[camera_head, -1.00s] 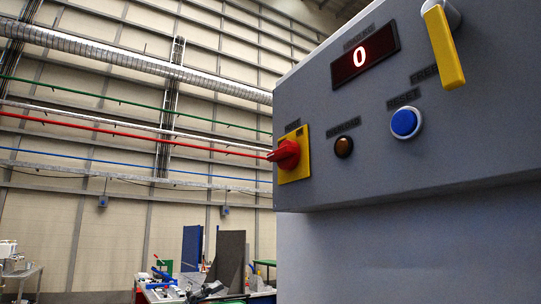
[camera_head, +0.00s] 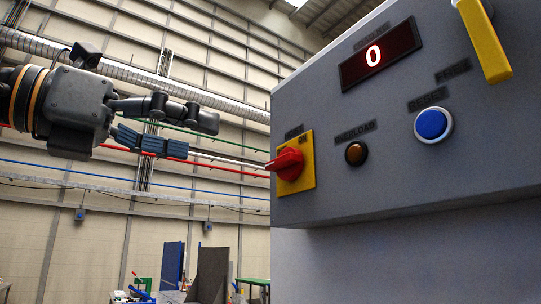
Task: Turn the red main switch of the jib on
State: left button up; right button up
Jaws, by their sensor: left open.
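The red main switch (camera_head: 287,163) is a rotary knob on a yellow plate (camera_head: 308,160) at the left end of the grey control box (camera_head: 400,140). Its red handle points left and sticks out past the box's edge. My left gripper (camera_head: 212,138) is in the upper left, its fingers pointing right toward the switch. It is open and empty, with a gap between its upper and lower fingers. It is apart from the knob, to its left and slightly higher. My right gripper is out of view.
The box also carries a red display reading 0 (camera_head: 380,53), a brown overload lamp (camera_head: 356,153), a blue reset button (camera_head: 433,124) and a yellow lever (camera_head: 484,40). Benches and dark panels (camera_head: 211,275) stand far behind at the lower left.

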aim_at(276, 159)
pick_arm(q)
jog(key=p+x, duration=0.3)
jog(key=x, duration=0.9)
jog(key=shift+w+d, duration=0.15)
jog(key=shift+d, duration=0.1)
jog(key=c, duration=1.2)
